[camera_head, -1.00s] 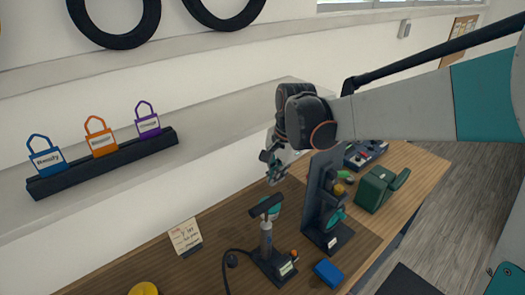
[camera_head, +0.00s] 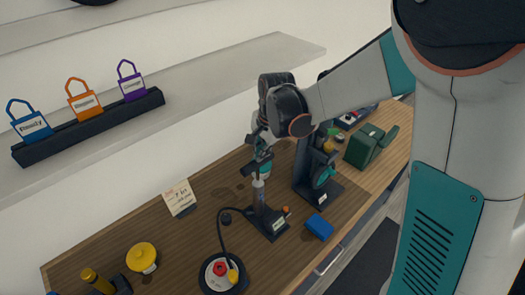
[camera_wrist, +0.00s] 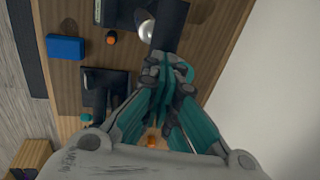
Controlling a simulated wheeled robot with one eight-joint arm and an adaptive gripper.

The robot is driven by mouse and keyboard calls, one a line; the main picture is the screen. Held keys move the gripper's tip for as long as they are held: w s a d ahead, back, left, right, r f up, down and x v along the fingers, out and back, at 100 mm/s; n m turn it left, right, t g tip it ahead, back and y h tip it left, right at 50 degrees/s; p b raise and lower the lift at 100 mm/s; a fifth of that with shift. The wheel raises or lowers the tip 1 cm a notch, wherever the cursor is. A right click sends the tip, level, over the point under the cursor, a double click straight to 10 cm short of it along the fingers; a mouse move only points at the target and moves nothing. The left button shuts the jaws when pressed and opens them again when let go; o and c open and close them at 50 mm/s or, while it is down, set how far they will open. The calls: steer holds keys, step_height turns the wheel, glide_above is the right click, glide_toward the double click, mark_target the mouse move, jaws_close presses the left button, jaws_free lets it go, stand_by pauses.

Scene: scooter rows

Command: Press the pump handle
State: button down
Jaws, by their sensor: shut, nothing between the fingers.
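The hand pump (camera_head: 259,196) stands upright on the bench, with a grey barrel and a black base. Its black crossbar handle (camera_head: 257,168) is up at the top of the barrel. My gripper (camera_head: 262,152) points down right above the handle, shut and empty; I cannot tell whether the fingertips touch it. In the wrist view the shut teal fingers (camera_wrist: 165,75) sit beside the end of the black handle (camera_wrist: 169,24), and the silver barrel (camera_wrist: 146,29) shows past it. The handle's underside is hidden.
A dark upright stand (camera_head: 308,165) is close right of the pump. A blue block (camera_head: 319,227), green box (camera_head: 365,148) and note card (camera_head: 179,196) are on the bench (camera_head: 170,245). A hose runs to a round black gauge (camera_head: 222,272). A shelf (camera_head: 230,85) runs along the wall.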

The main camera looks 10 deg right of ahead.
step_height(320, 180, down, 8)
steer(key=b, duration=0.6)
steer(key=shift+f+b, duration=0.1)
steer(key=shift+b, duration=0.2)
step_height(320, 180, up, 14)
steer(key=s+d+p, duration=0.1)
steer(key=s+p, duration=0.1)
steer(key=p, duration=0.1)
steer(key=shift+s+d, duration=0.15)
steer(key=shift+d, duration=0.1)
steer(key=shift+f, duration=0.1)
stand_by(1.2)
steer(key=s+d+f+n+t+b, duration=0.1)
steer(key=s+d+f+n+b, duration=0.1)
steer(key=s+b, duration=0.4)
steer(key=s+d+f+n+t+b, duration=0.2)
steer(key=s+d+f+n+b, duration=0.1)
steer(key=s+f+n+b, duration=0.2)
steer(key=s+d+f+n+t+h+b, duration=0.1)
steer(key=s+d+f+n+t+b, duration=0.1)
steer(key=s+f+b, duration=0.5)
steer(key=s+d+n, duration=0.1)
steer(key=s+n, duration=0.1)
steer(key=s, duration=0.1)
steer(key=shift+s+f+b, duration=0.15)
steer(key=shift+s+b, duration=0.05)
steer(key=shift+b, duration=0.1)
stand_by(0.7)
